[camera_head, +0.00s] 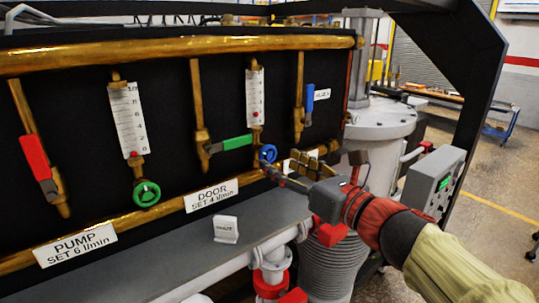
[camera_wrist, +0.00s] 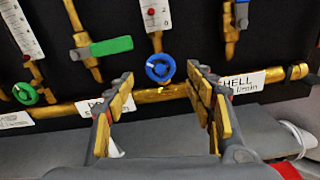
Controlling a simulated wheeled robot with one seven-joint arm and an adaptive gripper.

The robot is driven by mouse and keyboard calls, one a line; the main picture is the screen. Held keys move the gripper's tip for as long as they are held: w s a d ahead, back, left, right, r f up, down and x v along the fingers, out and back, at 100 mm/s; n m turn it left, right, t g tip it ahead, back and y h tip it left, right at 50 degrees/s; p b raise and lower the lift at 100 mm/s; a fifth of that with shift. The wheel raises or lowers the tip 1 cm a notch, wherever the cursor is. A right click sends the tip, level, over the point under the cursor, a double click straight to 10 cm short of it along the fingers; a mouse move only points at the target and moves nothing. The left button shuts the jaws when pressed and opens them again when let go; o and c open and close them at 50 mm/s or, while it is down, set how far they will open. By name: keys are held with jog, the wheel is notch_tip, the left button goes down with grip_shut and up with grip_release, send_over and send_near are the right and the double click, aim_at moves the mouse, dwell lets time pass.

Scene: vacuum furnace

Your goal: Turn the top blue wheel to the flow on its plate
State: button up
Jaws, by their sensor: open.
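The blue wheel (camera_head: 267,153) sits at the foot of a white flow tube (camera_head: 255,97) on the black panel. The tube's red ball is low on its scale; I cannot read the exact value. In the wrist view the blue wheel (camera_wrist: 159,68) shows between and beyond my fingertips. My gripper (camera_head: 282,166) is open and empty, just in front of the wheel; contact is not visible. A plate (camera_head: 211,195) reading "DOOR SET 4 l/min" lies below and left of the wheel. In the wrist view a finger partly covers this plate (camera_wrist: 95,106).
A green wheel (camera_head: 146,193) and its flow tube (camera_head: 128,120) are to the left, with a "PUMP SET 6 l/min" plate (camera_head: 75,245). A green lever (camera_head: 237,142), red lever (camera_head: 35,157) and blue lever (camera_head: 309,98) stick out nearby. A grey ledge (camera_head: 150,265) runs below.

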aim_at(270, 157)
jog(key=p+x, duration=0.1)
jog(key=x, duration=0.4)
jog(key=shift+w+a, duration=0.15)
jog(key=shift+w, duration=0.1)
jog(key=shift+c, duration=1.3)
jog(key=c, duration=0.9)
